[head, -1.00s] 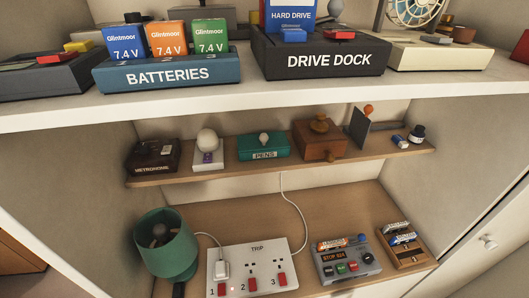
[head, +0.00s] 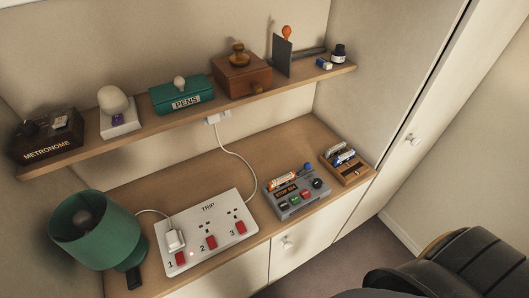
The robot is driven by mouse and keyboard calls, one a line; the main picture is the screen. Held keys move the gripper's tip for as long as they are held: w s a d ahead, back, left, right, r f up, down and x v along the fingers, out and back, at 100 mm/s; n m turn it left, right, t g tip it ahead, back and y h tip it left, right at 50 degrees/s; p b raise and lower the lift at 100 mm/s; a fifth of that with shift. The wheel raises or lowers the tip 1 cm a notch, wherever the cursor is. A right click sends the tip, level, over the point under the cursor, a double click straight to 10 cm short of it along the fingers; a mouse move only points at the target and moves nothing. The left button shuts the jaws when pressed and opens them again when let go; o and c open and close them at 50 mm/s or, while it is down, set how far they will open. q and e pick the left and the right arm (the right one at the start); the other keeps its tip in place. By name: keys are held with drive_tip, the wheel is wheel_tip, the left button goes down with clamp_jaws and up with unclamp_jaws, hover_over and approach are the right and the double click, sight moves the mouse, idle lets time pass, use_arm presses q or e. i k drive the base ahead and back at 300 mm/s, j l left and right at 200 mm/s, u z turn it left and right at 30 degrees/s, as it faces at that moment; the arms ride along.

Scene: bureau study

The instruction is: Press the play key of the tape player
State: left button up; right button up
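The tape player is a small grey box (head: 297,206) on the lower wooden desk surface, right of the white power strip. The key markings are too small to read. Neither of my grippers is in the head view.
A white power strip (head: 222,214) with a plug and red switches lies left of the player. A green lamp (head: 97,238) stands farther left. A wooden battery tray (head: 352,177) sits to the right. A shelf (head: 200,118) runs above. A black chair (head: 455,272) is at lower right.

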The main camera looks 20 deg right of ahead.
sight(294, 199)
drive_tip(key=z, duration=1)
